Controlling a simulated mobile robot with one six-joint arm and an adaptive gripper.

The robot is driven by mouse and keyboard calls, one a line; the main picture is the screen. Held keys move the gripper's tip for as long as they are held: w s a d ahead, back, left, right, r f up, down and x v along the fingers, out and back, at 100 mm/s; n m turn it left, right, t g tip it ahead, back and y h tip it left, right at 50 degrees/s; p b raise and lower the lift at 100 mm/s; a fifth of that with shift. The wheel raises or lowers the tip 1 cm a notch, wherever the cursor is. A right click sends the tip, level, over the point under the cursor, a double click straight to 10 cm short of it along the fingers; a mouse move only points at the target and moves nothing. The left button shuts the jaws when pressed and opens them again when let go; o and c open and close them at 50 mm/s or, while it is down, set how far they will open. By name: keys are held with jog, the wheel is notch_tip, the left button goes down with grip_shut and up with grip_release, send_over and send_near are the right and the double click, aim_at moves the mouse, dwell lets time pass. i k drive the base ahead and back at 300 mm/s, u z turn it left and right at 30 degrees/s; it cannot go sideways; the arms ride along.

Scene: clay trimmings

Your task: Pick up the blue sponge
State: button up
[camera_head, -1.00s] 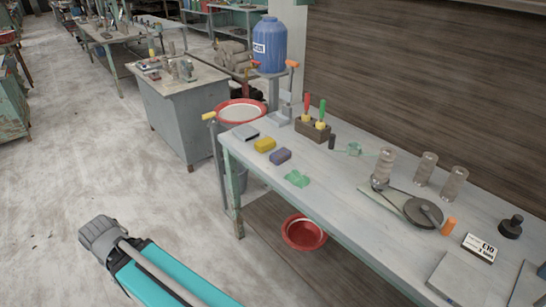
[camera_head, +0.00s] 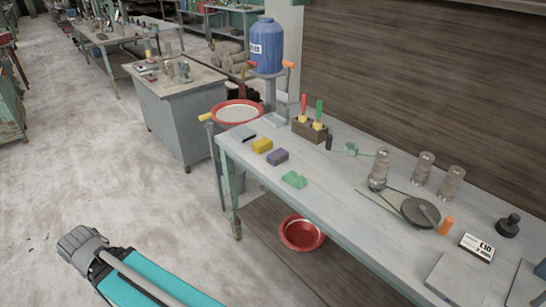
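A small dark blue-violet block (camera_head: 277,157), which looks like the blue sponge, lies flat on the grey workbench (camera_head: 345,215), near its left end. A yellow block (camera_head: 262,145) lies just left of it and a green, irregular piece (camera_head: 294,180) lies to its front right. A flat grey-blue block (camera_head: 242,133) lies farther back at the bench corner, so the blue-violet one is the most sponge-like blue item. My teal arm shows at the lower left, away from the bench. No gripper fingers are visible.
A wooden holder (camera_head: 310,130) with red- and green-handled tools stands behind the blocks. A blue barrel (camera_head: 267,45) stands on a stand at the back left. A red-rimmed basin (camera_head: 237,112) sits beside the bench end. A red bowl (camera_head: 302,234) is below. Open floor lies left.

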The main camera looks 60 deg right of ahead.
aim_at(279, 156)
jog(key=i, duration=2.5)
jog(key=z, duration=2.75)
